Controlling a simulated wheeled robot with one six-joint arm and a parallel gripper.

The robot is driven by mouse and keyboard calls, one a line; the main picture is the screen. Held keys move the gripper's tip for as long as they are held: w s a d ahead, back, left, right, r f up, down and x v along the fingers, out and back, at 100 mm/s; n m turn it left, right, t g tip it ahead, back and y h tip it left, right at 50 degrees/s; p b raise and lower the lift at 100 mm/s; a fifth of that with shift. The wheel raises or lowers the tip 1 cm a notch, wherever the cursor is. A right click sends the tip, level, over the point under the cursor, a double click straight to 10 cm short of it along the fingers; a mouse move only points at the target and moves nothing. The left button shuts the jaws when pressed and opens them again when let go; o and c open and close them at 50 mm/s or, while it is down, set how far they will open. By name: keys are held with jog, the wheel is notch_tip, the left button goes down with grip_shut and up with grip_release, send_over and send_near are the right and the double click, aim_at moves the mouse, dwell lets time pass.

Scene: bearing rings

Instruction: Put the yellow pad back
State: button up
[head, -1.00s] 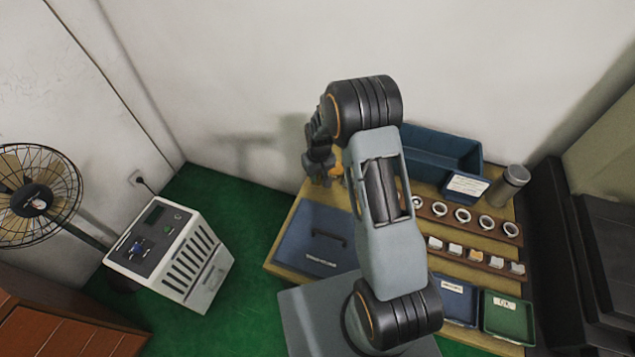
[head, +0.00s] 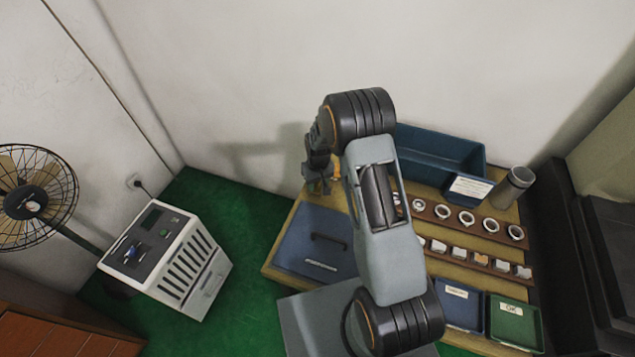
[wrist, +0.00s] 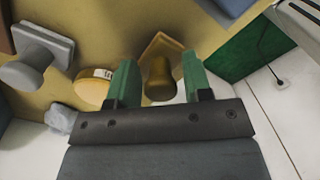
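The yellow pad (wrist: 180,46) shows in the wrist view as a square plate with a brass-coloured upright knob (wrist: 158,78). It rests on the tan tabletop. My gripper (wrist: 158,72) has its two green fingers on either side of the knob, with a gap showing at the right, so it looks open and not clamped. In the head view my gripper (head: 318,183) is at the table's back left corner, and the arm hides much of that spot. A small yellow-orange patch (head: 337,171) shows beside it; I cannot tell which object it is.
Near the pad are a grey knobbed piece (wrist: 40,55) and a round yellow labelled item (wrist: 93,84).

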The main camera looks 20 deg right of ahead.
jog(key=shift+o, duration=0.8)
jog(key=s+r+t+p, duration=0.1)
jog(key=s+r+p, duration=0.25)
jog(key=r, duration=1.05)
jog(key=s+r+t+p, duration=0.1)
jog(key=s+r+p, duration=0.25)
jog(key=r, duration=0.95)
jog(key=s+r+m+t, duration=0.1)
jog(key=s+r, duration=0.3)
jog(key=s, duration=0.4)
jog(key=s+r+t, duration=0.1)
jog(key=s+r, duration=0.4)
jog(key=s, duration=0.2)
jog(key=shift+s+m, duration=0.4)
